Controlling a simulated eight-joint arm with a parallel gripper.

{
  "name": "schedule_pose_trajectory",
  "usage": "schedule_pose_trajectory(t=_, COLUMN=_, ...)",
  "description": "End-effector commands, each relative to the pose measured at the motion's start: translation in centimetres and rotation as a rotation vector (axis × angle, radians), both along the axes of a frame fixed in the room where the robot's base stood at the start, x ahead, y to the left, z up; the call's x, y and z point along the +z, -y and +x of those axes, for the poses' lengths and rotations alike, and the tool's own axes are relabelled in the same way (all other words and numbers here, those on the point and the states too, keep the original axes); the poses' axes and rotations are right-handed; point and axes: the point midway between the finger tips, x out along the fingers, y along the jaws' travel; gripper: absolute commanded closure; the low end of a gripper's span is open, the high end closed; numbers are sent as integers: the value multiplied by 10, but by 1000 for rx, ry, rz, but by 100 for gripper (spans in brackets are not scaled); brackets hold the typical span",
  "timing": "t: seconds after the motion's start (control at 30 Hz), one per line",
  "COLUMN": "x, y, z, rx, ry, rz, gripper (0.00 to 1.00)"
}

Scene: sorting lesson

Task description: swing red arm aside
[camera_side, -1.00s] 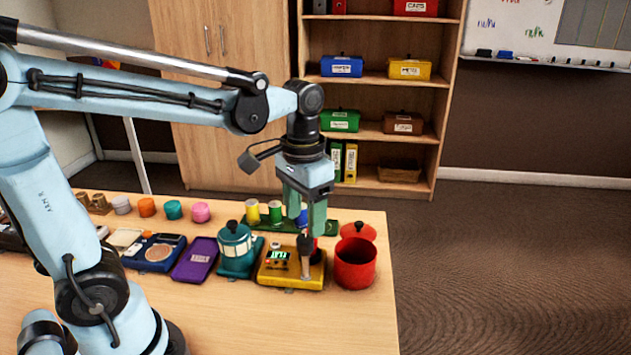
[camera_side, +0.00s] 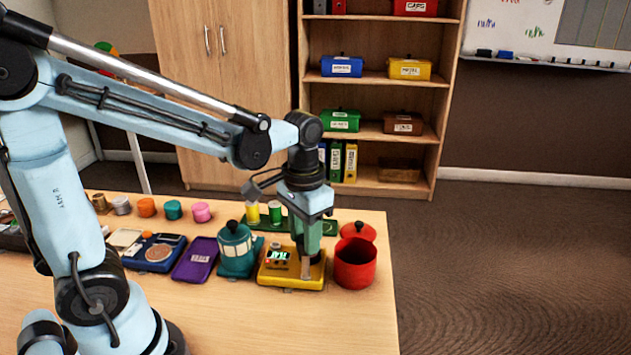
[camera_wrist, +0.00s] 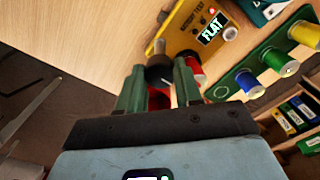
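The yellow battery tester (camera_side: 291,283) sits near the table's right end and its lit display reads FLAT; it also shows in the wrist view (camera_wrist: 183,40). A pale post (camera_side: 306,266) stands at its right side. In the wrist view, its dark knob (camera_wrist: 159,72) is between the tips of my gripper (camera_wrist: 159,70). The fingers are apart, with the knob in the gap; I cannot tell if they touch it. In the side view my gripper (camera_side: 308,240) hides the post's top. Red shows between the fingers, but I cannot tell if it is an arm.
A red pot (camera_side: 355,268) stands close at the right, its lid (camera_side: 358,231) behind it. A teal lantern-like box (camera_side: 236,255) is close at the left. A green rack (camera_side: 328,228) with coloured spools lies behind the tester. The front of the table is clear.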

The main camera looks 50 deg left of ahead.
Motion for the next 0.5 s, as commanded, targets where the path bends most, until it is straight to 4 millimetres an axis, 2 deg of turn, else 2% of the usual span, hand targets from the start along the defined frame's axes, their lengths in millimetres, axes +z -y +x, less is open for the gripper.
schedule_pose_trajectory(t=0.03, x=0, y=0, z=0, rx=0, ry=0, rz=0, gripper=77)
schedule_pose_trajectory(t=0.17, x=0, y=0, z=0, rx=0, ry=0, rz=0, gripper=96)
schedule_pose_trajectory(t=0.5, x=0, y=0, z=0, rx=54, ry=-1, rz=0, gripper=96)
